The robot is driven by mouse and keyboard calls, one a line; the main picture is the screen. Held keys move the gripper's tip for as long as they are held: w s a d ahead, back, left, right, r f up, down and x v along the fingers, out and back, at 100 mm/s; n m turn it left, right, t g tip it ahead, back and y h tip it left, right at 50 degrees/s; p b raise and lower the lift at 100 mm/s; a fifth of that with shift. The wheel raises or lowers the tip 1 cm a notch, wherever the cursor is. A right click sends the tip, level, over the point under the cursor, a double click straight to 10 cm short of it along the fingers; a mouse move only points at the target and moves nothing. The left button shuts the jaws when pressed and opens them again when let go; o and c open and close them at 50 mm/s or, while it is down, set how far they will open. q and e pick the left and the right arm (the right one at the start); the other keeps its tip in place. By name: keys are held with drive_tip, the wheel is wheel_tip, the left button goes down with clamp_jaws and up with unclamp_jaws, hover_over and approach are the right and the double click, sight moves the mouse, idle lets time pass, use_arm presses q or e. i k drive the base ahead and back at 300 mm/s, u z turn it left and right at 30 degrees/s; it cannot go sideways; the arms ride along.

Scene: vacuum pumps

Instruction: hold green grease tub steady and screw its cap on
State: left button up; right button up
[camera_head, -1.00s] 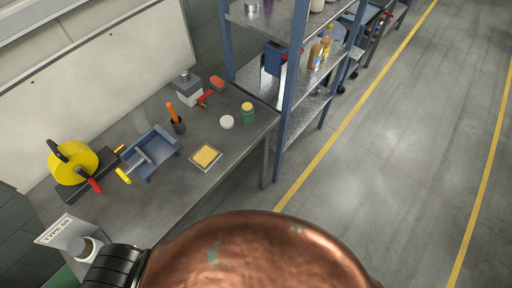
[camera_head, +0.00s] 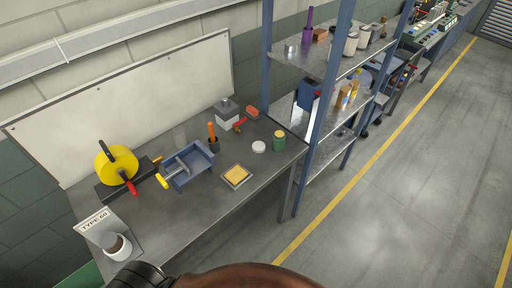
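The green grease tub (camera_head: 279,143) stands upright near the right end of the grey workbench. Its open top shows yellowish grease. A round white disc (camera_head: 259,147), which looks like the cap, lies flat on the bench just left of the tub, apart from it. Neither of my grippers shows in the head view.
The bench (camera_head: 215,215) also holds a yellow sponge or pad on a tray (camera_head: 237,176), a blue bin (camera_head: 188,164), a yellow reel (camera_head: 116,165) and a white cup (camera_head: 118,247). A blue-framed shelf (camera_head: 318,130) stands close at the right. The aisle floor is open.

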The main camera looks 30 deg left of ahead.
sight(279, 137)
drive_tip(key=u, duration=0.55)
drive_tip(key=i, duration=0.8)
drive_tip(key=u, duration=0.05)
